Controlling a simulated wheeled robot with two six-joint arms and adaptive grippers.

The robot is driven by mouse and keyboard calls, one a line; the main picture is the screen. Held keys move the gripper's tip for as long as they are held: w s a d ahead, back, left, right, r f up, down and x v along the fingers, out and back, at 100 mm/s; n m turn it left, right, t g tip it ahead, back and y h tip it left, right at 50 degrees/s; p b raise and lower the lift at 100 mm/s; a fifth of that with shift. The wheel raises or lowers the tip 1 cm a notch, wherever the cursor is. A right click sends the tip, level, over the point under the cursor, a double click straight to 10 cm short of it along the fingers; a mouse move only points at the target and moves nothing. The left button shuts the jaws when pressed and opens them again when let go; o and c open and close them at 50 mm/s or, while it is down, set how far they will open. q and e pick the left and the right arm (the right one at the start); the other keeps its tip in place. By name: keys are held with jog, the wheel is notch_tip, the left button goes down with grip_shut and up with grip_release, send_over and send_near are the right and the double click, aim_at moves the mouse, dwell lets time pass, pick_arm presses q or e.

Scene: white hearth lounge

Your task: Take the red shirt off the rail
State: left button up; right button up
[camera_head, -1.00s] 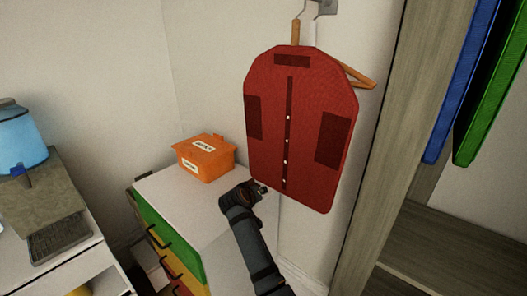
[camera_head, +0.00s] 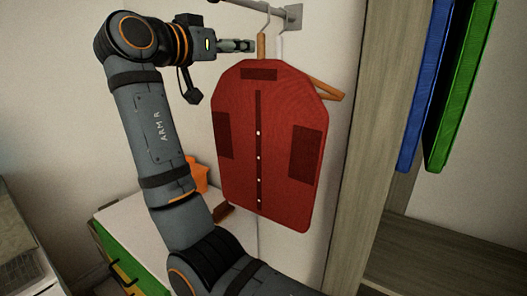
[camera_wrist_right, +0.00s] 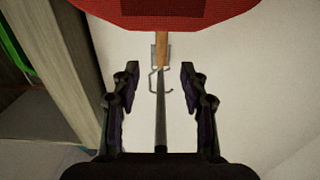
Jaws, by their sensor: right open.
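The red shirt (camera_head: 275,135) hangs upright on a wooden hanger (camera_head: 328,88) from the metal rail (camera_head: 270,8) by the wall. Its lower left edge is close to my arm in the picture. My right gripper (camera_head: 240,46) is at the top left of the shirt, level with the hanger's upper part. In the right wrist view, my right gripper (camera_wrist_right: 160,85) is open and empty. The hanger (camera_wrist_right: 161,48), its hook (camera_wrist_right: 166,90) and the dark rail (camera_wrist_right: 160,120) show between the spread fingers. The shirt (camera_wrist_right: 150,10) crosses the top of that view. My left gripper is out of view.
A grey wood panel (camera_head: 372,130) stands right of the shirt, with blue (camera_head: 425,90) and green (camera_head: 462,85) garments beyond it. A white-topped drawer unit (camera_head: 130,222) stands below left. An orange box (camera_head: 200,175) on it is mostly hidden by my arm.

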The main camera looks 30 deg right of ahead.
aim_at(259, 51)
jog(key=p+x, duration=0.1)
jog(key=x, duration=0.4)
jog(key=shift+w+d+f, duration=0.1)
jog(key=shift+w+d, duration=0.05)
jog(key=shift+d, duration=0.15)
jog(key=shift+w+d+p, duration=0.25)
jog(key=shift+d+p, duration=0.1)
jog(key=shift+p, duration=0.3)
jog(key=p+x, duration=0.1)
jog(key=x, duration=0.3)
jog(key=shift+f, duration=0.2)
jog(key=shift+d+f, duration=0.1)
jog(key=shift+d, duration=0.15)
jog(key=shift+a, duration=0.3)
jog(key=shift+c, duration=0.2)
jog(key=shift+a, duration=0.1)
jog(key=shift+c, duration=1.2)
grip_shut()
